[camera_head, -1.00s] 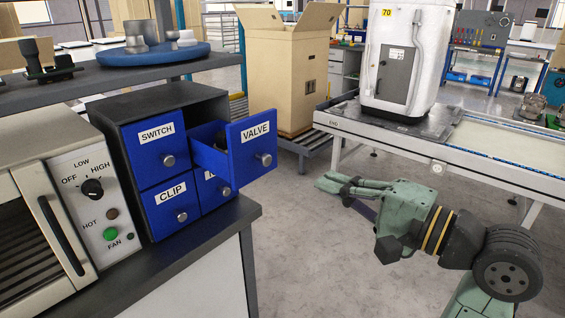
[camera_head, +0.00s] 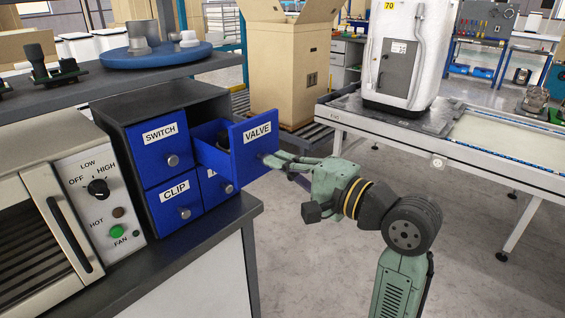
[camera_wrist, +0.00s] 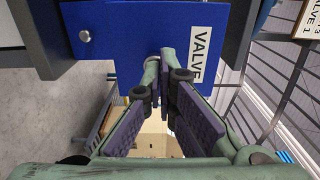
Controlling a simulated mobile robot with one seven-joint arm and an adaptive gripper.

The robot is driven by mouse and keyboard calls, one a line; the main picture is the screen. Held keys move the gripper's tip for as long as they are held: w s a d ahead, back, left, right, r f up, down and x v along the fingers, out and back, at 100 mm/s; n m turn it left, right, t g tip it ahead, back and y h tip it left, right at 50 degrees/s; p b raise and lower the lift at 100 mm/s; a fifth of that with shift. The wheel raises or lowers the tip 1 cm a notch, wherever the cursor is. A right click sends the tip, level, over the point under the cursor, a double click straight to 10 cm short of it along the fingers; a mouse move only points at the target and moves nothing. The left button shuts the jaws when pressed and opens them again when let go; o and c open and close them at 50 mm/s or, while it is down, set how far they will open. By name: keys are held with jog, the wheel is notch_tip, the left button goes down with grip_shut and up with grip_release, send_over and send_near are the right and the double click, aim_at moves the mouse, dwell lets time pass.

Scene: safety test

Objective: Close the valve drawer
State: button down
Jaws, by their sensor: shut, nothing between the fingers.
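The valve drawer (camera_head: 252,143) is the upper right blue drawer of a dark cabinet (camera_head: 162,101). It stands pulled out, with a dark item partly visible inside.
The SWITCH (camera_head: 153,150) and CLIP (camera_head: 172,202) drawers are shut; another drawer (camera_head: 217,188) sits below the valve drawer. An oven-like appliance (camera_head: 55,215) stands at left. A conveyor (camera_head: 500,168) and large carton (camera_head: 292,70) stand behind.

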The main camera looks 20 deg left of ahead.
jog(key=p+x, duration=0.4)
jog(key=x, duration=1)
jog(key=shift+a+p, duration=0.1)
jog(key=shift+p, duration=0.2)
